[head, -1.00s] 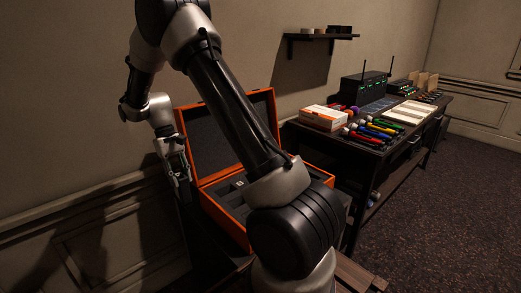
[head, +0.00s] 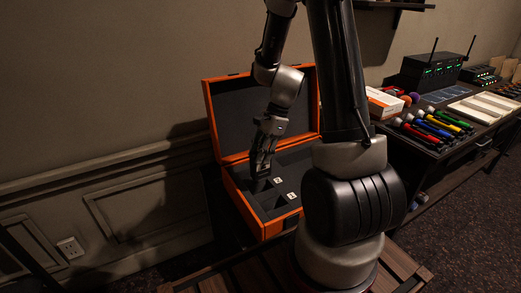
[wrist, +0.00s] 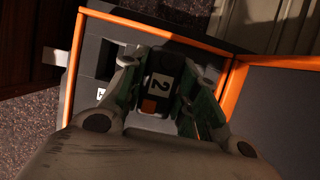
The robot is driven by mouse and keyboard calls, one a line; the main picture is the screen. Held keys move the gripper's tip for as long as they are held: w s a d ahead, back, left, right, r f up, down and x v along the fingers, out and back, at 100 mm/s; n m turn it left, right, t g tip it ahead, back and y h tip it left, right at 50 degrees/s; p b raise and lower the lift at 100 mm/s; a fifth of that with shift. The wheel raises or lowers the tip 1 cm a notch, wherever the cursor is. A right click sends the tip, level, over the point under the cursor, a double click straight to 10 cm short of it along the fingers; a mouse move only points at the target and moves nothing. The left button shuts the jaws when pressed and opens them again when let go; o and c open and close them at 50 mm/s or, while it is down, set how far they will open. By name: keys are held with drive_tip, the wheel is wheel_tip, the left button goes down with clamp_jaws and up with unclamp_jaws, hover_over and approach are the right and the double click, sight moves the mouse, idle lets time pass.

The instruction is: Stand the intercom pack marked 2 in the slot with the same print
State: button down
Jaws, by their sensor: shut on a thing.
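The intercom pack (wrist: 160,82) is dark with an orange patch and a white label printed 2. My gripper (wrist: 168,68) is shut on it, one finger on each side. In the head view my gripper (head: 262,166) points down into the left part of the open orange case (head: 241,209); the pack is hard to make out there. The dark foam has slots with white labels (head: 278,180), too small to read. In the wrist view an empty slot (wrist: 107,60) with a partly hidden label (wrist: 101,93) lies left of the pack. The slot under the pack is hidden.
The case's raised lid (head: 262,108) stands behind my gripper. To the right, a desk holds a white and orange box (head: 384,103), coloured microphones (head: 436,126) and a receiver with antennas (head: 432,70). A wall shelf hangs above.

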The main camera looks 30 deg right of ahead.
sight(260, 178)
drive_tip(key=shift+f, duration=5.5)
drive_tip(key=shift+f, duration=0.25)
drive_tip(key=c, duration=1)
unclamp_jaws()
